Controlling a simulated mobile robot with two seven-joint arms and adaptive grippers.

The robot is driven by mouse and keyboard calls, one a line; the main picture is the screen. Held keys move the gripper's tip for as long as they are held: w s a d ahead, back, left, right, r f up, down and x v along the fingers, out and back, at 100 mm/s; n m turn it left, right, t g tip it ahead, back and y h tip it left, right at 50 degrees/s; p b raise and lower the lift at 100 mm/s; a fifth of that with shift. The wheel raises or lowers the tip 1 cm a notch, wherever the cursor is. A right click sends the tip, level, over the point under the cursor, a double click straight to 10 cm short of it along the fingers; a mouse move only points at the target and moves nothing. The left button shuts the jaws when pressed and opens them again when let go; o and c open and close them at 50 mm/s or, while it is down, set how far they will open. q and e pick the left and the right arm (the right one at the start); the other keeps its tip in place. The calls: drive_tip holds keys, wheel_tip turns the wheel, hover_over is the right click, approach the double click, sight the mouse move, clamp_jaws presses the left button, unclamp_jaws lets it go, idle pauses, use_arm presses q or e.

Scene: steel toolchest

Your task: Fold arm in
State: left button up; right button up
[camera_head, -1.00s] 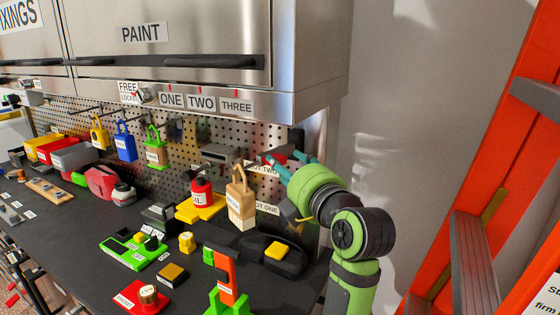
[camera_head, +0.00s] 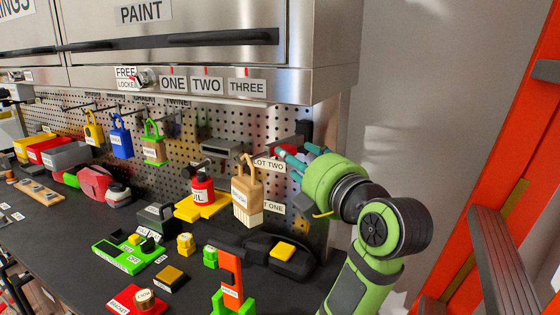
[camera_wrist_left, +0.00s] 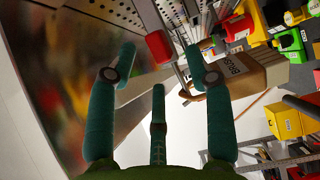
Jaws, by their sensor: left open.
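My left arm (camera_head: 350,240) rises from the lower right of the head view, green with dark joints, its elbow bent toward the pegboard. My left gripper (camera_head: 295,156) has teal fingers beside the SLOT TWO label (camera_head: 268,163). In the left wrist view the gripper (camera_wrist_left: 160,53) is open, its fingers spread with nothing clamped between them. A red block (camera_wrist_left: 158,47) shows between the fingertips; I cannot tell how far beyond them it lies.
The steel cabinet (camera_head: 180,58) overhangs the pegboard. The dark bench (camera_head: 75,245) holds a red oil can (camera_head: 202,186), an orange-and-green tool (camera_head: 231,285) and several other items. An orange ladder (camera_head: 530,130) stands at the right. Grey wall (camera_head: 420,90) shows between arm and ladder.

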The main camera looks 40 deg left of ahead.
sight(290, 151)
use_arm(q)
drive_tip(key=shift+w+a+r, duration=0.2)
drive_tip(key=shift+a+r, duration=0.05)
drive_tip(key=shift+a, duration=0.35)
drive_tip(key=shift+w+a+r+p, duration=0.1)
drive_tip(key=shift+w+a+p, duration=0.15)
drive_tip(key=shift+p, duration=0.25)
drive_tip(key=x, duration=0.3)
drive_tip(key=shift+p, duration=0.4)
drive_tip(key=shift+w+a+f, duration=0.1)
drive_tip(key=shift+a+f, duration=0.1)
drive_tip(key=shift+a, duration=0.15)
drive_tip(key=shift+d, duration=0.1)
use_arm(e)
drive_tip(key=shift+d+r, duration=0.75)
drive_tip(key=shift+r, duration=0.25)
use_arm(q)
drive_tip(key=shift+d, duration=0.1)
use_arm(e)
drive_tip(key=shift+a, duration=0.1)
